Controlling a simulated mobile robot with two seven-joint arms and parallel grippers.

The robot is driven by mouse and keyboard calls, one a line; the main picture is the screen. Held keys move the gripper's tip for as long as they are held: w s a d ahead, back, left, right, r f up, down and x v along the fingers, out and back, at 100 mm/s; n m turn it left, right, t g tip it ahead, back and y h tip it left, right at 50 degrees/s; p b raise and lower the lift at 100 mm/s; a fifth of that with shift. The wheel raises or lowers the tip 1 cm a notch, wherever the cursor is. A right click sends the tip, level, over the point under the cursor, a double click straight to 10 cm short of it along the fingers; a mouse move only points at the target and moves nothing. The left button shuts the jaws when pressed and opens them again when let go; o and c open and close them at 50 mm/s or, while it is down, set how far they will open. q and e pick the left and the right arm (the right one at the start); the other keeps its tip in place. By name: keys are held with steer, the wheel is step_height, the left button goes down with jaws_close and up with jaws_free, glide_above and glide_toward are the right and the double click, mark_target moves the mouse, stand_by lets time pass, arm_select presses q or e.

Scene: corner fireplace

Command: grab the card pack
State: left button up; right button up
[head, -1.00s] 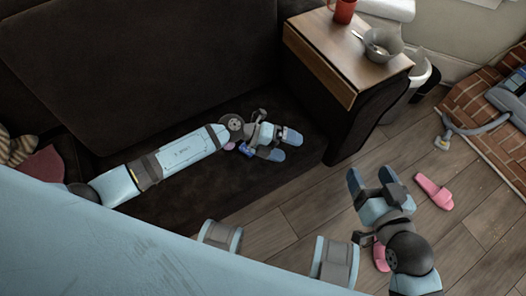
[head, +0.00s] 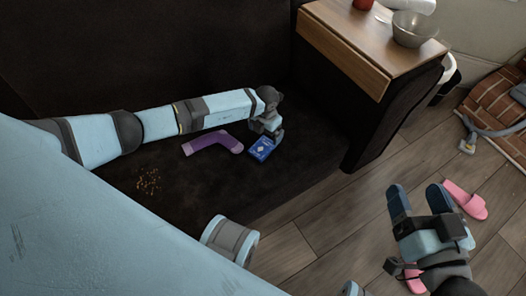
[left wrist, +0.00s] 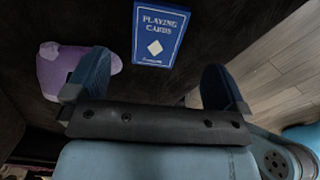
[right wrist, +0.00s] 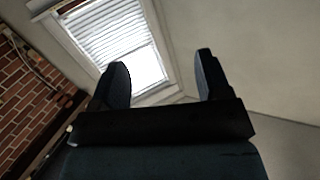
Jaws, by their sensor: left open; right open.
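The card pack (head: 261,149) is a blue box lying on the dark sofa seat, close to its front edge. In the left wrist view the card pack (left wrist: 160,34) shows its "PLAYING CARDS" face, just beyond and between my open fingertips. My left gripper (head: 270,128) is open and empty, close above the pack; I cannot tell whether it touches it. Its fingers also show in the left wrist view (left wrist: 152,85). My right gripper (head: 418,192) is open and empty above the wooden floor, away from the sofa. The right wrist view shows its two fingers (right wrist: 160,75) apart.
A purple sock (head: 212,142) lies left of the pack. Small brown crumbs (head: 148,181) lie on the seat. A pink slipper (head: 466,199) lies on the floor beside my right gripper.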

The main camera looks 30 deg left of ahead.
mark_target(265, 145)
arm_select(q)
step_height(265, 145, down, 2)
steer(key=shift+f+b, duration=0.2)
steer(key=shift+b, duration=0.1)
step_height(265, 145, down, 3)
steer(key=shift+s+a+f+b, duration=0.1)
steer(key=shift+b, duration=1.15)
step_height(265, 145, down, 2)
steer(key=shift+b, duration=0.5)
steer(key=shift+c, duration=0.2)
arm_select(e)
steer(key=w+n, duration=0.1)
steer(key=w+d+n+t, duration=0.1)
steer(key=n, duration=0.1)
steer(key=shift+d+r+t+y, duration=0.15)
steer(key=shift+r+t+y, duration=0.15)
steer(key=shift+y, duration=0.1)
arm_select(q)
steer(key=c, duration=1)
